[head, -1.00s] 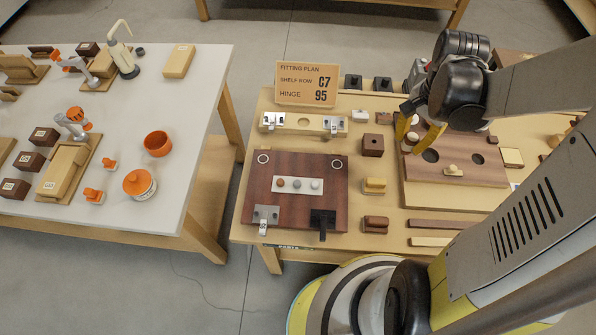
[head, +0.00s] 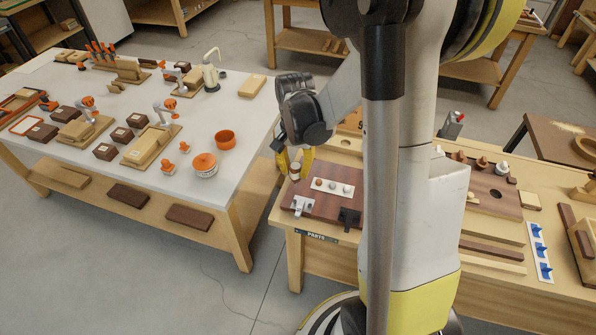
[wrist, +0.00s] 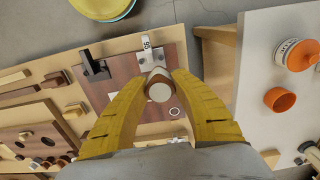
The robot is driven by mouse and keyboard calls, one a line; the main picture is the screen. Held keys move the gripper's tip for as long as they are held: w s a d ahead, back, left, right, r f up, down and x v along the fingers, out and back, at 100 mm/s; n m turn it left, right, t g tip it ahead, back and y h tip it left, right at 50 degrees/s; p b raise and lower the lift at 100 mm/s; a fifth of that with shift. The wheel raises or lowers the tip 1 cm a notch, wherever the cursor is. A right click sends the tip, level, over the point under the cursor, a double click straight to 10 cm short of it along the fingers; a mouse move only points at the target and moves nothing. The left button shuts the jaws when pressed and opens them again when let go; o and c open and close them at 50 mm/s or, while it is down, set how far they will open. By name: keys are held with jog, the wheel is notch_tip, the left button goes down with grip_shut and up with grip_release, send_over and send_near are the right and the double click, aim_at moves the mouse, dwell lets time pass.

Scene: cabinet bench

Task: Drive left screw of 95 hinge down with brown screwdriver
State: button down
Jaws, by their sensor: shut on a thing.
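My gripper (head: 295,163) is shut on the brown screwdriver (head: 295,173), held above the left part of the dark red-brown board (head: 325,208). In the wrist view its round pale handle end (wrist: 159,92) sits between the yellow fingers, and its tip is hidden. The silver hinge tagged 95 (head: 302,206) is at the board's front left edge; in the wrist view its plate (wrist: 149,56) lies just beyond the handle. I cannot make out its left screw. Whether the screwdriver touches anything is unclear.
A black hinge (head: 349,217) is at the board's front right, with a white screw strip (head: 333,188) behind it. My arm hides part of the bench. A white table (head: 215,180) with orange jars stands left, across a gap.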

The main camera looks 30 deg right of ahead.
jog(key=shift+a+f, duration=0.1)
jog(key=shift+a, duration=0.1)
jog(key=shift+w+f, duration=0.1)
jog(key=shift+f, duration=0.05)
jog(key=shift+d+f+b, duration=0.1)
jog(key=shift+f+b, duration=0.45)
jog(key=shift+f, duration=0.05)
jog(key=shift+f+b, duration=1.8)
jog(key=shift+f, duration=0.55)
jog(key=shift+f+b, duration=0.35)
jog(key=shift+b, duration=0.2)
